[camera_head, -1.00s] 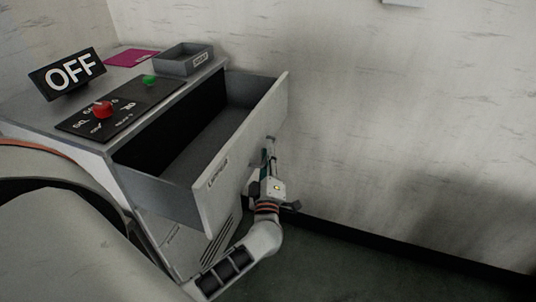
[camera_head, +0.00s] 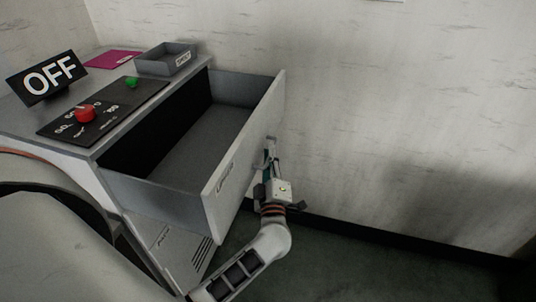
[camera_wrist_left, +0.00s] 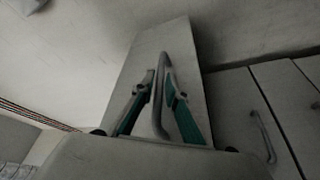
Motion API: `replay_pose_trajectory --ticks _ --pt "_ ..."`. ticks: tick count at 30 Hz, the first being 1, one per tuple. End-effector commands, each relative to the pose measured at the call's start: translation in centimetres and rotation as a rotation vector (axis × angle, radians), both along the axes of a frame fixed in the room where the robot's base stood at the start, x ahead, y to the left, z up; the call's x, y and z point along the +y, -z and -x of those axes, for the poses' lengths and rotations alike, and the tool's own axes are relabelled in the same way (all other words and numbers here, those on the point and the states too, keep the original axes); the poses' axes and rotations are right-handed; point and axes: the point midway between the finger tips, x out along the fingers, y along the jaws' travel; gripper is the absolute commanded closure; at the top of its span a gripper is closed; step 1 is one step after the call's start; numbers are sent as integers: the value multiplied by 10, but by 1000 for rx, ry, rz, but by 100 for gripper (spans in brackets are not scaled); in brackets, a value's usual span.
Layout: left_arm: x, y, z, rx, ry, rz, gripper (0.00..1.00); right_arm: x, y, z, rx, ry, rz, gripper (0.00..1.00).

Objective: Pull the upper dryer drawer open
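The upper dryer drawer (camera_head: 228,165) stands well out of the grey cabinet in the head view, and its inside looks empty. Its front panel also shows in the left wrist view (camera_wrist_left: 183,45). A curved metal handle (camera_wrist_left: 158,115) is on that panel. My left gripper (camera_head: 270,157) is at the handle, on the outer face of the drawer front. In the left wrist view its two green-sided fingers (camera_wrist_left: 159,84) lie close on both sides of the handle bar, shut on it. My right gripper is in neither view.
On the cabinet top are an OFF sign (camera_head: 47,80), a control panel with a red knob (camera_head: 85,113) and green button (camera_head: 131,83), a grey tray (camera_head: 160,66) and a magenta sheet (camera_head: 112,59). A lower handle (camera_wrist_left: 262,135) shows below. A wall (camera_head: 400,110) stands to the right.

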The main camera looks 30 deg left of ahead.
Motion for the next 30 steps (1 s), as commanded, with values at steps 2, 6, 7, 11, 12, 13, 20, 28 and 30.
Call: replay_pose_trajectory --ticks 2,6,7,11,12,13,20,28,30 --pt "0 0 0 0 0 0 85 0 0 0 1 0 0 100" --pt "0 0 0 -1 -1 0 85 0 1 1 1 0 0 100" --pt "0 0 0 -1 -1 0 85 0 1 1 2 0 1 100" --pt "-2 1 3 0 0 0 85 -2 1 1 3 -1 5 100" --pt "-4 2 6 1 0 1 85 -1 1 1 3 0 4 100" --pt "-6 3 8 2 0 0 85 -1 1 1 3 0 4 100" --pt "-28 12 44 3 0 3 85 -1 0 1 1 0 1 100" --pt "-54 22 83 2 0 3 85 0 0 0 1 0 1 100" --pt "-58 23 90 2 0 1 85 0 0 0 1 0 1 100"
